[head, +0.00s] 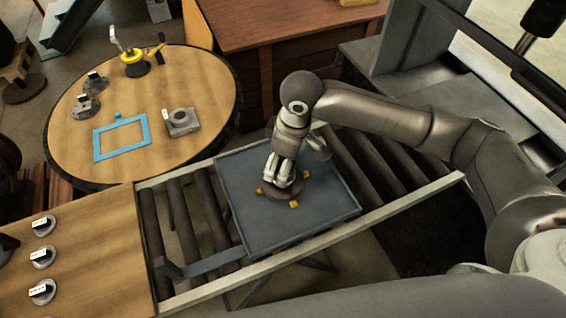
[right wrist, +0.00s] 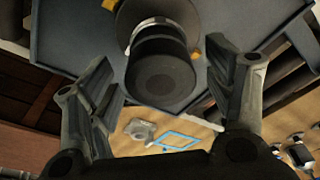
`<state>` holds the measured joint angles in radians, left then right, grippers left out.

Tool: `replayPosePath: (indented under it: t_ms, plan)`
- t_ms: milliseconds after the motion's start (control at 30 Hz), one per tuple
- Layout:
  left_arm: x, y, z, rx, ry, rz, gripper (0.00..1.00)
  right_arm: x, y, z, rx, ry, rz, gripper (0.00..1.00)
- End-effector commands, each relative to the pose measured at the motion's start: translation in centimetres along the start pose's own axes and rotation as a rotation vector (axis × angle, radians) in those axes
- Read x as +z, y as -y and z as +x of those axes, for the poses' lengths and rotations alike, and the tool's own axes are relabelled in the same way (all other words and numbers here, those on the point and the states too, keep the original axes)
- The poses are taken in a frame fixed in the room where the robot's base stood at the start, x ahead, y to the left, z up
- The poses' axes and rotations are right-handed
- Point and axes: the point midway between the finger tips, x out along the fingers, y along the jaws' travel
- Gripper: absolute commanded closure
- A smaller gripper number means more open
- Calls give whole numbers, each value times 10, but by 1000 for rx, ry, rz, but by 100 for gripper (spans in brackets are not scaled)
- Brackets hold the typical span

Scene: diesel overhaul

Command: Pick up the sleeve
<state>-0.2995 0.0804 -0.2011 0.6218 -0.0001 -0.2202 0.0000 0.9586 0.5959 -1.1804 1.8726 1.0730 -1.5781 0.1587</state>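A dark cylindrical part, which I take to be the sleeve (right wrist: 163,72), stands on a round base amid small orange blocks on the grey tray (head: 245,225). In the head view my right gripper (head: 283,180) hides most of it, and only the dark round base (head: 282,194) shows below the fingers. In the right wrist view my right gripper (right wrist: 165,100) is open, one finger on each side of the cylinder, with visible gaps. My left gripper is not in view.
The tray lies on a roller conveyor (head: 315,238). A round wooden table (head: 150,95) at upper left holds a blue frame (head: 97,147), a grey block with a ring (head: 181,122) and a yellow-based tool (head: 137,68). Labelled grey parts (head: 42,257) sit on the left wooden table (head: 95,280).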

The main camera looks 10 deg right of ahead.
Motion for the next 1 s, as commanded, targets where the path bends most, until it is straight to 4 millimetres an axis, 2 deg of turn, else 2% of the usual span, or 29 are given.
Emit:
replayPosePath:
  t_ms: [67,467,767,867,1000]
  plan:
    - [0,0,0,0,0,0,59,0,0,0,0,-1,0,34]
    - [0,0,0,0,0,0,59,0,0,-1,0,-1,0,85]
    - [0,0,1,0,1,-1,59,-2,0,-6,1,-5,0,86]
    - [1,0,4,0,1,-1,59,-5,-1,-19,3,-7,-1,86]
    - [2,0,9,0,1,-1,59,-9,-1,-47,3,-8,-2,86]
